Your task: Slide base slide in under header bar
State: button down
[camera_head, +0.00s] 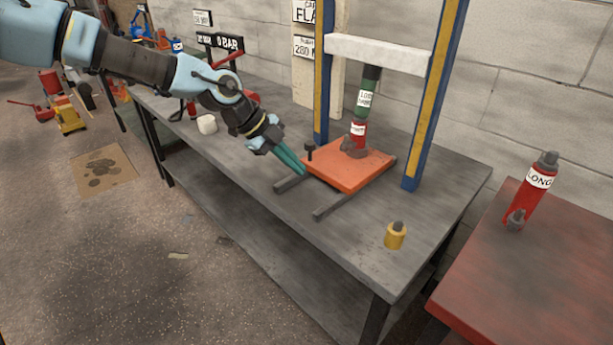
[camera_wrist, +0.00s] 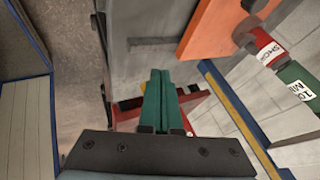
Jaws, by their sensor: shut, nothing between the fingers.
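The orange base slide (camera_head: 345,178) lies on two dark rails (camera_head: 333,208) whose near ends stick out in front of it. It also shows in the wrist view (camera_wrist: 207,25). A dark knob (camera_head: 309,150) stands at its left edge. The white header bar (camera_head: 378,53) spans two blue-and-yellow posts. A red jack piece (camera_head: 357,131) stands on the slide's back part, with a green cylinder (camera_head: 369,80) above it, below the bar; whether they touch is unclear. My gripper (camera_head: 303,173) is shut and empty, its teal fingertips beside the slide's left corner, below the knob. Contact is unclear.
A yellow weight (camera_head: 396,236) sits on the bench (camera_head: 345,250) at the near right. A white cup-like object (camera_head: 207,124) lies left of my arm. A red bottle jack labelled LONG (camera_head: 534,188) stands on the red table (camera_head: 545,270). The bench's front strip is clear.

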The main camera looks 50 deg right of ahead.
jog(key=f+h+b, duration=0.2)
jog(key=f+b, duration=0.1)
jog(key=f+m+h+b, duration=0.1)
jog(key=f+h+b, duration=0.1)
jog(key=f+b, duration=0.1)
jog(key=s+f+h+b, duration=0.1)
jog(key=f+b, duration=0.2)
jog(key=shift+d+f+t+h, duration=0.25)
jog(key=shift+f+t+h, duration=0.05)
jog(key=shift+t+h, duration=0.1)
jog(key=a+h+b, duration=0.1)
jog(key=b, duration=0.1)
jog(key=f+t+h+b, duration=0.1)
jog(key=b, duration=0.1)
jog(key=shift+s+a+f+m+h, duration=0.1)
jog(key=shift+a+f+m+h, duration=0.15)
jog(key=shift+a+m+h, duration=0.15)
jog(key=a+t+h+b, duration=0.1)
jog(key=a+h+b, duration=0.2)
jog(key=t+p, duration=0.1)
send_near(330, 178)
jog(key=shift+n+h, duration=0.3)
jog(key=shift+h, duration=0.1)
jog(key=d, duration=0.7)
jog(key=shift+s+f, duration=0.1)
jog(key=shift+f, duration=0.2)
